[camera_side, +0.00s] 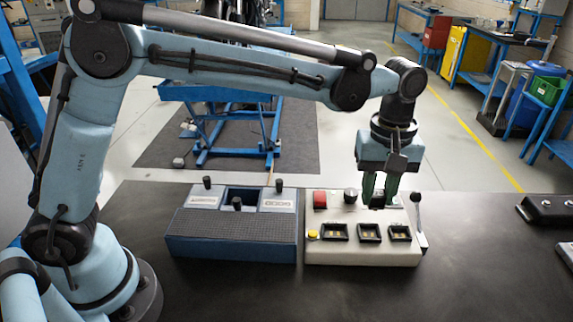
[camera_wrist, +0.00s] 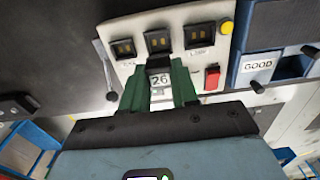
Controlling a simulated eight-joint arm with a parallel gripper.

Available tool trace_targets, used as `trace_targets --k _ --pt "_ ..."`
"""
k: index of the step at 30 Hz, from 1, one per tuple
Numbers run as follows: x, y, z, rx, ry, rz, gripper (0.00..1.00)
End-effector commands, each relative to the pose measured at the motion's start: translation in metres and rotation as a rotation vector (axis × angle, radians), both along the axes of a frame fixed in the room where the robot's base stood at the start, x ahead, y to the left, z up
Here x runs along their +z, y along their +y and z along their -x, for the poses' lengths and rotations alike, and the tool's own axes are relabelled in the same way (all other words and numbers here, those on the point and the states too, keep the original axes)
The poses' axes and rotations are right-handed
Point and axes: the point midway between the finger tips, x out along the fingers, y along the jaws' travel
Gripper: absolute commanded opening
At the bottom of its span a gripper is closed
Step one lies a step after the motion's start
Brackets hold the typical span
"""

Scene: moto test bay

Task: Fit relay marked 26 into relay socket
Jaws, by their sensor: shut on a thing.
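My gripper (camera_side: 378,192) has green fingers and is shut on a small dark relay (camera_side: 377,203) above the back part of the cream test panel (camera_side: 340,256). In the wrist view the relay (camera_wrist: 160,79) shows a pale label marked 26 between the fingers of my gripper (camera_wrist: 160,72). The panel has three dark-framed sockets in a row: one near the yellow button (camera_side: 334,232), a middle one (camera_side: 369,233) and one near the lever (camera_side: 399,233). The relay is held apart from them. Its underside is hidden.
A red switch (camera_side: 320,199), a black knob (camera_side: 350,195), a yellow button (camera_side: 312,235) and a lever (camera_side: 418,215) stand on the panel. A blue box (camera_side: 232,248) with upright black handles and a GOOD label (camera_wrist: 258,66) adjoins it.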

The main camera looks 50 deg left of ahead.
Motion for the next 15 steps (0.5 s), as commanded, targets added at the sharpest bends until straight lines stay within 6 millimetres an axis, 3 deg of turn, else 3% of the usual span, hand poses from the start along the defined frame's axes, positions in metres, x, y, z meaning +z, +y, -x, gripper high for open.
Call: trace_targets --k 15 --pt "-0.032 -0.003 0.000 0.000 0.000 0.000 0.00"
